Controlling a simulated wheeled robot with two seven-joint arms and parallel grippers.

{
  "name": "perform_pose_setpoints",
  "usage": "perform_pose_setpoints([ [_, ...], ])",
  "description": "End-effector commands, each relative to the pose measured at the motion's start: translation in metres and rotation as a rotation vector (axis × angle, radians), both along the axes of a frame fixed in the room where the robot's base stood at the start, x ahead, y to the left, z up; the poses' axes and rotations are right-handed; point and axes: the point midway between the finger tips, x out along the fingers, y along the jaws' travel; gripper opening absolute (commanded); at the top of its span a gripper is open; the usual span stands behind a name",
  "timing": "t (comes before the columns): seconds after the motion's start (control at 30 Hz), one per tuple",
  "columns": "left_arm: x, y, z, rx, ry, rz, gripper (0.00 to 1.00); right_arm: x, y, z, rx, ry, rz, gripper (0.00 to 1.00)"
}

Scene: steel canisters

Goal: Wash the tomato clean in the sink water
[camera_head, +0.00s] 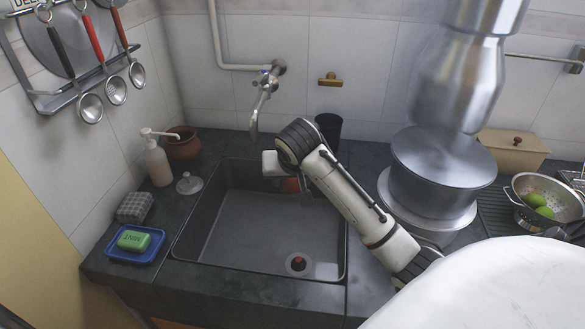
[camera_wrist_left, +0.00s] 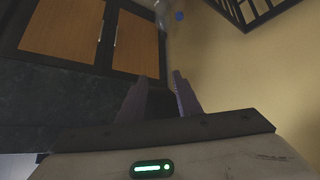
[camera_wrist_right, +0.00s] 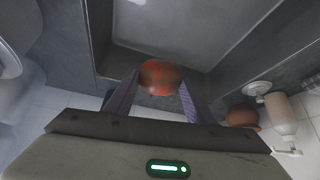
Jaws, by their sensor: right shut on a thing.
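The tomato (camera_wrist_right: 160,77) is red with dull brownish blotches. My right gripper (camera_wrist_right: 158,90) is shut on it, one finger on each side. In the head view the tomato (camera_head: 290,185) is partly hidden under my right gripper (camera_head: 287,172), over the back of the dark sink (camera_head: 188,215). The tap (camera_head: 264,97) is on the wall, its spout behind and left of the tomato. I see no clear stream from it, and cannot tell whether the basin holds water. My left gripper (camera_wrist_left: 160,80) is open and empty, away from the sink, facing wooden cabinet doors.
A red-topped drain piece (camera_head: 298,263) is on the sink floor. Left of the sink are a soap dish (camera_head: 135,247) with green soap, a pump bottle (camera_head: 158,162) and a clay pot (camera_head: 183,143). A black cup (camera_head: 328,130) stands behind; a colander (camera_head: 546,197) is at right.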

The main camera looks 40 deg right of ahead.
Motion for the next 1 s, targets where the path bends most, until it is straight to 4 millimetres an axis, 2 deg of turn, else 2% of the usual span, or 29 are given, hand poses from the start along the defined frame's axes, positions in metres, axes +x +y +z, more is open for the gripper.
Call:
perform_pose_setpoints([
  [0.07,0.0,0.0,0.003,0.0,-0.001,0.0,0.31,0.0,-0.001,0.003,0.013,0.016,-0.01,0.25],
  [0.27,0.001,0.0,0.002,0.0,-0.002,0.0,0.31,-0.001,-0.001,-0.008,0.016,0.022,-0.014,0.25],
  [1.0,0.004,-0.002,0.003,-0.001,-0.006,-0.005,0.31,-0.001,-0.001,-0.082,0.014,0.021,-0.013,0.25],
])
